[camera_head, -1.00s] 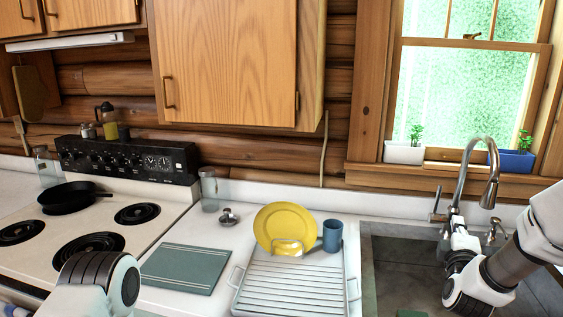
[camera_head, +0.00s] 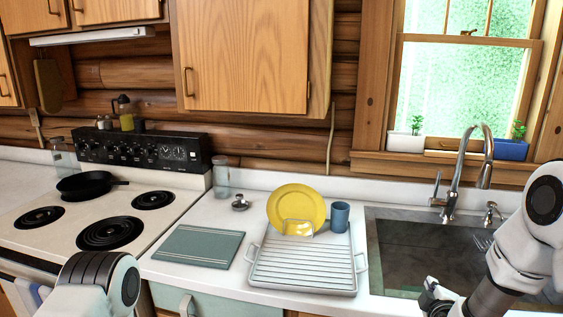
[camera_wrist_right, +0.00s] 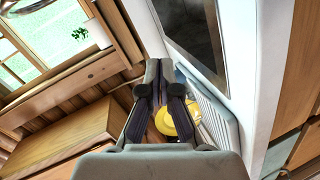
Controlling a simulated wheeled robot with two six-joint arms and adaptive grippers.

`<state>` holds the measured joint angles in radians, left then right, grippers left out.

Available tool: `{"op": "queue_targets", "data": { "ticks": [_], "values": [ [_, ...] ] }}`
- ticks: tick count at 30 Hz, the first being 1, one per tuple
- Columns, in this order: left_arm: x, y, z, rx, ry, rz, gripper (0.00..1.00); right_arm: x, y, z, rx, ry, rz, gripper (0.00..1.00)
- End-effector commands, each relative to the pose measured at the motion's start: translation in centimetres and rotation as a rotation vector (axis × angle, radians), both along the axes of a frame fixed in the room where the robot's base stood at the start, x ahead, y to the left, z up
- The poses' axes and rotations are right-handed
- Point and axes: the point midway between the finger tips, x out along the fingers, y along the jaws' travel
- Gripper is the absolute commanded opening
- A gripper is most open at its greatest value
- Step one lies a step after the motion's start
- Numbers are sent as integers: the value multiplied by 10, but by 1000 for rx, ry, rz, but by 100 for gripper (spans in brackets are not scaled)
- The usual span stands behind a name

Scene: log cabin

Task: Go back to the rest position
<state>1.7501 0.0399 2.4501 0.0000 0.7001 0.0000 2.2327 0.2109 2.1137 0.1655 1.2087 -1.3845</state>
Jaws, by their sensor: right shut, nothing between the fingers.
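My right gripper (camera_head: 430,292) is low at the front of the sink, below the faucet, with its arm coming in from the right edge. In the right wrist view the two dark fingers (camera_wrist_right: 160,72) are together, with nothing held between them. My left arm shows only as a white and dark link at the lower left of the head view. Its gripper is out of the picture.
The sink (camera_head: 405,250) has a tall faucet (camera_head: 463,170). Left of it stand a dish rack (camera_head: 300,282), yellow plate (camera_head: 296,207), blue cup (camera_head: 340,217) and grey-green board (camera_head: 198,246). A black pan (camera_head: 84,184) sits on the stove (camera_head: 150,226).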

Motion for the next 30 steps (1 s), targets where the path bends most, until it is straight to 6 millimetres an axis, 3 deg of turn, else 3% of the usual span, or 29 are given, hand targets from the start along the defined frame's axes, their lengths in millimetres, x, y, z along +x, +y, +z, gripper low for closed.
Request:
{"op": "queue_targets", "data": {
  "ticks": [1,5,8,12,15,18,21,24,30],
  "values": [
    [0,0,-8,0,0,0,35,-10,7,-30,54,45,3,0],
    [0,0,-22,0,0,0,35,-49,28,-109,255,195,-23,0],
    [0,0,-35,0,0,0,35,-99,48,-182,448,357,-96,0],
    [0,0,-54,0,0,0,35,-191,73,-270,696,600,-285,0],
    [0,0,-66,0,0,0,35,-264,88,-315,831,763,-478,0],
    [0,0,-74,0,0,0,35,-325,97,-340,910,882,-666,0],
    [0,0,-78,0,0,0,35,-361,102,-348,943,945,-789,0],
    [0,0,-77,0,0,0,35,-372,103,-349,955,961,-834,0],
    [0,0,-76,0,0,0,35,-371,103,-348,956,958,-834,0]
  ]
}}
